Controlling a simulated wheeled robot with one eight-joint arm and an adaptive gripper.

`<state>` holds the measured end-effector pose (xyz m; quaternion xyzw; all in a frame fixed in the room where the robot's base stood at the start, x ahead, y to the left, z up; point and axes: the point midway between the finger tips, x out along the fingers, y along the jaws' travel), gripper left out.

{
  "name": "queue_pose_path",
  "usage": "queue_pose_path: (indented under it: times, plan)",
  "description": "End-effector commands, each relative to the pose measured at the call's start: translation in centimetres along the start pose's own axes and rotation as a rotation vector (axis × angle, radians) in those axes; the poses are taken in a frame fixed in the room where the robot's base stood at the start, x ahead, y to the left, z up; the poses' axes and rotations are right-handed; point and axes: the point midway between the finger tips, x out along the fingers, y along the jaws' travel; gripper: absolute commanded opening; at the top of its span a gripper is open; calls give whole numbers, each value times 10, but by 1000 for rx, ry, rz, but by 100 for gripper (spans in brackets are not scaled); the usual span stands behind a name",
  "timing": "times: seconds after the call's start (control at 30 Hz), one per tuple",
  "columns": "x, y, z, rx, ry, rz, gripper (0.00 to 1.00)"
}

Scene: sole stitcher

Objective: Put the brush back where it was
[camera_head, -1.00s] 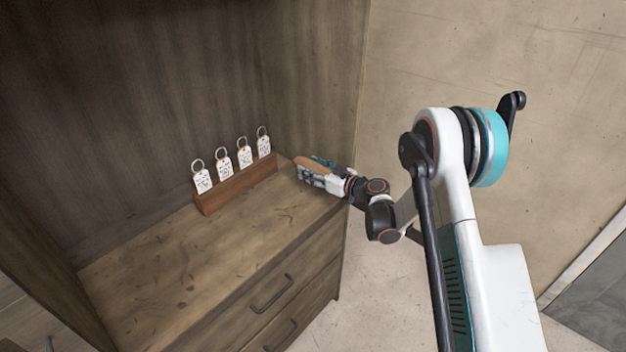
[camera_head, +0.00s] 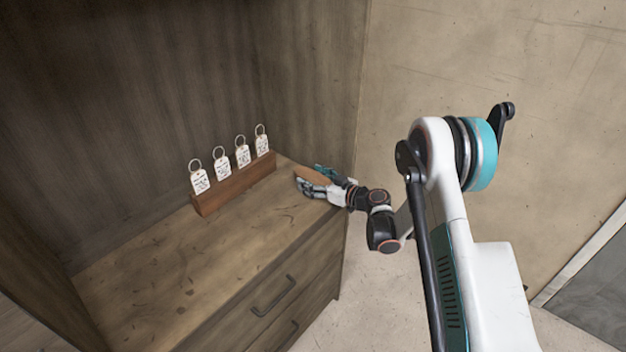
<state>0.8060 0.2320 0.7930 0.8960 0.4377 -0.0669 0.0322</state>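The brush (camera_head: 309,174) shows only as a brown, wooden-looking piece at the back right corner of the cabinet top, beside the rack of tags. My gripper (camera_head: 314,181) reaches in from the right, low over that corner. Its fingers look spread, one on the far side and one on the near side of the brown piece. The near finger and gripper body hide part of the brush. Whether the brush rests fully on the surface is too small to tell.
A wooden rack (camera_head: 235,187) holding several white ring tags stands along the back of the cabinet top (camera_head: 190,265). The front and left of the top are clear. The cabinet's back wall and a beige wall (camera_head: 420,60) stand close. Drawer handles (camera_head: 273,297) protrude in front.

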Motion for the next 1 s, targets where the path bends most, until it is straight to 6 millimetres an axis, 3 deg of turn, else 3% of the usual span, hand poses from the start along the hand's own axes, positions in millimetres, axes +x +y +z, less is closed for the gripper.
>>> queue_pose_path:
  times: [0.27, 0.7, 1.0]
  plan:
    - [-5, 1, -3, 0, 0, 1, 65]
    - [-88, 1, -5, 1, 0, 3, 65]
    - [-118, 0, 0, 0, 0, 1, 65]
